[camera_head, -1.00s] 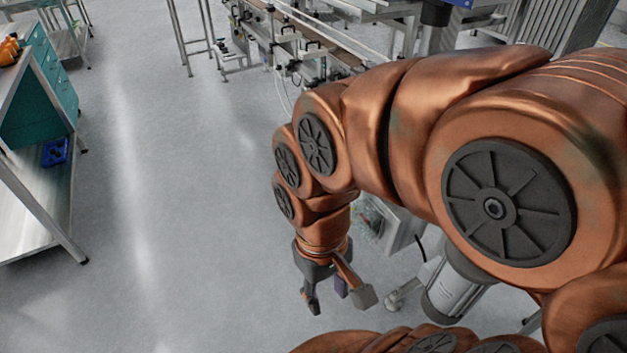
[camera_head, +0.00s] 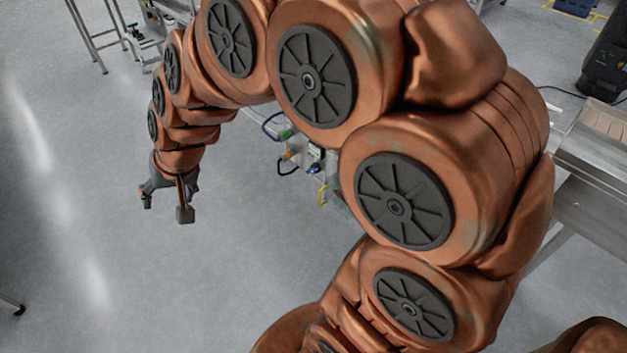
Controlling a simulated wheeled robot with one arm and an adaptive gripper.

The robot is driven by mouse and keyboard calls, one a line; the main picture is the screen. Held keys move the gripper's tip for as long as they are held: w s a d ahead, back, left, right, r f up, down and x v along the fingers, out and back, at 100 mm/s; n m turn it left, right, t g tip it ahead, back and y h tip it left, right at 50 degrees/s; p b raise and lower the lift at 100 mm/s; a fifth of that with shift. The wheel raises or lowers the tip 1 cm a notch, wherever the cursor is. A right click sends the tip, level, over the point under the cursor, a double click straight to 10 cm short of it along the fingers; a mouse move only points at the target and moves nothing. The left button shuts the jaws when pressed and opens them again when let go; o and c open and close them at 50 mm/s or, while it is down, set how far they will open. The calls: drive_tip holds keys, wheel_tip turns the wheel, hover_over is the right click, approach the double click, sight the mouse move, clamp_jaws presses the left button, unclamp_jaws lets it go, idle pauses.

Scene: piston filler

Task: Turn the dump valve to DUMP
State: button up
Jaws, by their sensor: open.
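My gripper (camera_head: 168,203) hangs at the end of my copper-coloured arm, fingers pointing down, on the left side of the head view. It is open and empty, over bare floor. Part of a machine with coloured fittings and cables (camera_head: 303,155) shows behind my arm near the middle; most of it is hidden by the arm. I cannot make out the dump valve or its handle.
Grey floor (camera_head: 90,260) is open to the left and below my gripper. A metal frame stand (camera_head: 93,35) is at the top left. A steel table (camera_head: 590,160) stands at the right, with a black case (camera_head: 615,60) behind it.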

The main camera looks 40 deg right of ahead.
sight(312, 172)
drive_tip(key=w+d+f+m+t+h+b, duration=0.1)
drive_tip(key=w+d+f+m+t+b, duration=0.2)
drive_tip(key=w, duration=0.6)
drive_tip(key=w+d+f+m+t+h+b, duration=0.15)
drive_tip(key=w+f+b, duration=0.3)
drive_tip(key=w, duration=0.45)
drive_tip(key=w+d+f+m+t+h+b, duration=0.1)
drive_tip(key=w+d+f+m+h+b, duration=0.3)
drive_tip(key=d, duration=0.3)
drive_tip(key=w+d+f+m+t+h+b, duration=0.1)
drive_tip(key=w+d+f+m+b, duration=0.2)
drive_tip(key=w+d+f, duration=0.3)
drive_tip(key=s+d+f+m+g+h+b, duration=0.2)
drive_tip(key=d+f+m+h+b, duration=0.15)
drive_tip(key=d+f, duration=0.4)
drive_tip(key=s+d+f+m+g+h+b, duration=0.2)
drive_tip(key=d+f+m+h+b, duration=0.15)
drive_tip(key=d+f, duration=0.4)
drive_tip(key=s+d+f+m+g+h+b, duration=0.5)
drive_tip(key=s+d+f+g+h+b, duration=0.25)
drive_tip(key=s+d, duration=0.4)
drive_tip(key=shift+y, duration=0.5)
drive_tip(key=shift+s+d+r+b, duration=0.15)
drive_tip(key=shift+d+b, duration=0.4)
drive_tip(key=shift+d, duration=1.1)
drive_tip(key=shift+s+d+r+b, duration=0.15)
drive_tip(key=shift+d+b, duration=0.35)
drive_tip(key=shift+d, duration=1.15)
drive_tip(key=shift+f, duration=0.1)
